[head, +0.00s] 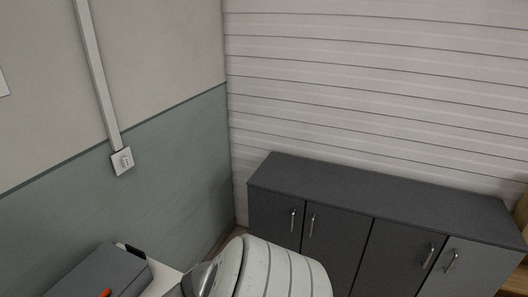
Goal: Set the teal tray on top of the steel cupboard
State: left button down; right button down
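The steel cupboard (385,192) stands on the right, against the white slatted wall. It has a flat dark grey top, grey doors and several upright bar handles. Its top is bare where I see it. Its lower part runs out of the bottom of the view. The teal tray is not in view. Neither of my grippers is in view.
A pale ribbed rounded shape (270,268) is at the bottom middle; I cannot tell what it is. A dark grey box-like shape (100,274) is at the bottom left. A wooden edge (520,270) shows right of the cupboard. A wall socket (122,161) is on the left wall.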

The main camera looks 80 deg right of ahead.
aim_at(377, 196)
jog(key=k, duration=0.9)
jog(key=k+z, duration=0.15)
jog(key=z, duration=2.8)
jog(key=i+l+z, duration=0.15)
jog(key=i, duration=2.1)
